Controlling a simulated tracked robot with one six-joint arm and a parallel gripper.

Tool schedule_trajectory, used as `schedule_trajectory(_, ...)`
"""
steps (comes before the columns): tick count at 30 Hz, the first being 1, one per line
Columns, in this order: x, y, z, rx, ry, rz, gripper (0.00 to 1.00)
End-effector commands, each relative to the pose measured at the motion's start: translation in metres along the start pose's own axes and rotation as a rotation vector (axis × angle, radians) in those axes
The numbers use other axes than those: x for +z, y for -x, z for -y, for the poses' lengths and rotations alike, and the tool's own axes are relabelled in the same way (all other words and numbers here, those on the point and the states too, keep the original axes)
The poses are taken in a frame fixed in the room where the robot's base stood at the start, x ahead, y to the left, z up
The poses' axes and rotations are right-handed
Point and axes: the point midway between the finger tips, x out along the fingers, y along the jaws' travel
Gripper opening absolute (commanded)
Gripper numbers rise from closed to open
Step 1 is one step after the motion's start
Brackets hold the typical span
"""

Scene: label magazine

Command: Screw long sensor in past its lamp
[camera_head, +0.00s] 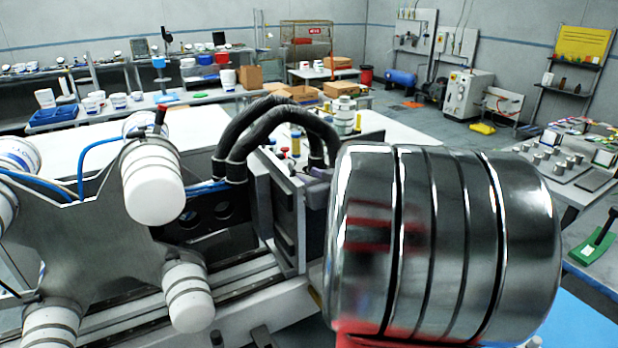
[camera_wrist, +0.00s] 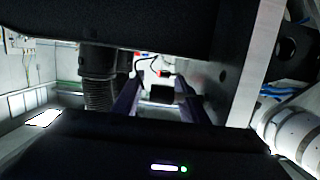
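My gripper (camera_wrist: 159,98) shows in the wrist view as two purple-grey fingers, apart, pointing away from the camera. A small black block (camera_wrist: 161,94) appears between or beyond them; I cannot tell whether they touch it. A thin black cable and a small red part (camera_wrist: 166,73) show farther off. A dark ribbed cylinder (camera_wrist: 98,94) hangs to the left of the fingers. I cannot clearly identify the long sensor or its lamp. A green light (camera_wrist: 183,169) glows beside a white bar on the dark housing at the bottom. In the head view, the gripper's fingertips are hidden.
Black hoses (camera_head: 272,125) arch over an upright plate (camera_head: 275,205) on the machine. A grey bracket (camera_head: 85,250) with white-capped cylinders (camera_head: 153,180) stands at left. A large polished cylinder blocks the right foreground. A white table (camera_head: 400,130) lies behind the machine.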

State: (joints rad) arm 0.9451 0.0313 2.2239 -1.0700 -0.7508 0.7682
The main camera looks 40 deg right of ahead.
Motion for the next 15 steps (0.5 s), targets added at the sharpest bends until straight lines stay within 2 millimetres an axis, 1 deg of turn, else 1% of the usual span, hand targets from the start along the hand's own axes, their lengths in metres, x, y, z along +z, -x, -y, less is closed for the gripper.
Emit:
schedule_trajectory(8, 0.000, 0.001, 0.000, 0.000, 0.000, -0.001, 0.39)
schedule_trajectory(11, -0.001, 0.006, 0.000, 0.001, 0.001, -0.002, 0.39)
schedule_trajectory(15, 0.000, 0.018, -0.001, 0.002, 0.000, -0.001, 0.39)
